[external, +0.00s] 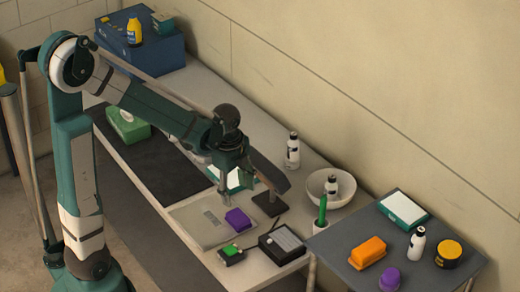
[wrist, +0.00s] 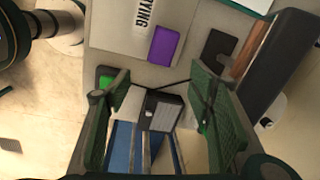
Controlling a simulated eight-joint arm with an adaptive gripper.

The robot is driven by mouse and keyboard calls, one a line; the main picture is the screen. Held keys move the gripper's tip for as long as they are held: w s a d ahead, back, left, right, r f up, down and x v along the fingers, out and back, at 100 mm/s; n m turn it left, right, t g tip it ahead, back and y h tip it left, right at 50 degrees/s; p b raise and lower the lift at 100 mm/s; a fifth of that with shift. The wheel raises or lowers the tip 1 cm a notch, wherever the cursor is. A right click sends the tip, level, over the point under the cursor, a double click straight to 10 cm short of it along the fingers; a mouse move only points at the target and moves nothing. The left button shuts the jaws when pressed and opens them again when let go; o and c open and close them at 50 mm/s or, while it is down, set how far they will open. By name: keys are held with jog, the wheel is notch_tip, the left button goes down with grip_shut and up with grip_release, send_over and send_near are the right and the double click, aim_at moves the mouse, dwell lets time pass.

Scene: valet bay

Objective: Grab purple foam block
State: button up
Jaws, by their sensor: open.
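The purple foam block (external: 238,219) lies on a light grey mat (external: 196,226) on the long bench. In the wrist view the block (wrist: 165,45) lies flat beyond my fingertips, beside printed lettering ending in "YING". My gripper (external: 226,187) is above the mat, a little up and left of the block in the external view. Its two green fingers stand wide apart with nothing between them in the wrist view (wrist: 158,78). The gripper and block appear apart.
A dark brush-like piece on a black stand (external: 270,203) is close right of the block. A green-buttoned box (external: 231,255) and a black device (external: 282,244) sit in front. A white bowl (external: 335,188) stands behind. A side table holds an orange block (external: 367,252) and purple object (external: 389,278).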

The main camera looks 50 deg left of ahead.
aim_at(238, 216)
jog(key=f+m, duration=0.1)
jog(key=f, duration=0.1)
jog(key=w+a+f+m, duration=0.1)
jog(key=f, duration=0.1)
jog(key=a+f+m+g, duration=0.1)
jog(key=f, duration=0.1)
jog(key=shift+w+a+f, duration=0.2)
jog(key=shift+w+f, duration=0.15)
jog(key=shift+w, duration=0.05)
jog(key=shift+f, duration=0.15)
jog(key=shift+f, duration=1.15)
jog(key=shift+f, duration=0.15)
jog(key=shift+f, duration=2.45)
jog(key=c, duration=0.9)
